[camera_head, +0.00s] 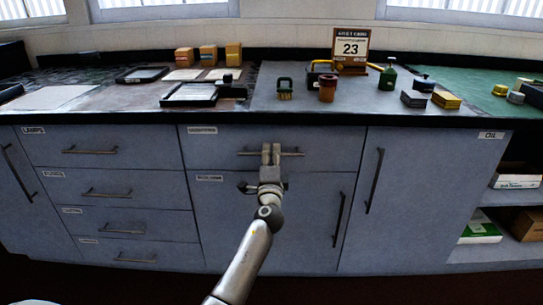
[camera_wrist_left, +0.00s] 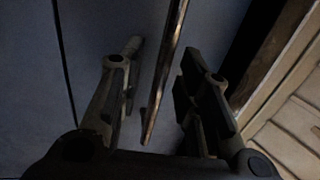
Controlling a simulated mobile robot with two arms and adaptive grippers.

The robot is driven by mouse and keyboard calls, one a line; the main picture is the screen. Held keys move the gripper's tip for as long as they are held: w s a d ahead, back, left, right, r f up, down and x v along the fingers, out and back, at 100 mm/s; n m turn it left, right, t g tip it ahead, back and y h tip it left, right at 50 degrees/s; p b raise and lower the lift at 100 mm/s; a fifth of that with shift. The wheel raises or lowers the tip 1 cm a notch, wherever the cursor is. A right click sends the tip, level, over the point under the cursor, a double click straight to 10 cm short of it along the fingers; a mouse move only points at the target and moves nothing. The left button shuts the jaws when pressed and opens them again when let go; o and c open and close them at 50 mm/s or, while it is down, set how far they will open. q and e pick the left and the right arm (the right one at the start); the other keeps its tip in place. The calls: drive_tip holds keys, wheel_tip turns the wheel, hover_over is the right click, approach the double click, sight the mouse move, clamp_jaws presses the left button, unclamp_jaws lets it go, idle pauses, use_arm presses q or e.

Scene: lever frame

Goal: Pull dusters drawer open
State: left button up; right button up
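The drawer (camera_head: 225,144) is in the upper middle of the blue-grey cabinet, its front flush with its neighbours. Its small label (camera_head: 202,130) is too blurred to read surely. A horizontal bar handle (camera_head: 290,153) crosses its front. My left gripper (camera_head: 270,152) is in front of the handle's middle and hides part of it. In the left wrist view, the handle bar (camera_wrist_left: 167,75) runs between the two spread fingers of the left gripper (camera_wrist_left: 158,95), with gaps on both sides. My right gripper is not in view.
A door with a vertical handle (camera_head: 339,219) is below the drawer. Several drawers with bar handles (camera_head: 90,150) are at left. Open shelves with boxes (camera_head: 481,228) are at right. The countertop holds a calendar (camera_head: 351,49), a brown jar (camera_head: 327,88) and framed trays (camera_head: 190,94).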

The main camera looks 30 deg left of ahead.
use_arm(q)
drive_tip(key=shift+w+a+r, duration=0.1)
drive_tip(key=shift+w+a, duration=0.15)
drive_tip(key=shift+w, duration=0.1)
drive_tip(key=shift+c, duration=0.4)
clamp_jaws()
drive_tip(key=shift+s, duration=0.1)
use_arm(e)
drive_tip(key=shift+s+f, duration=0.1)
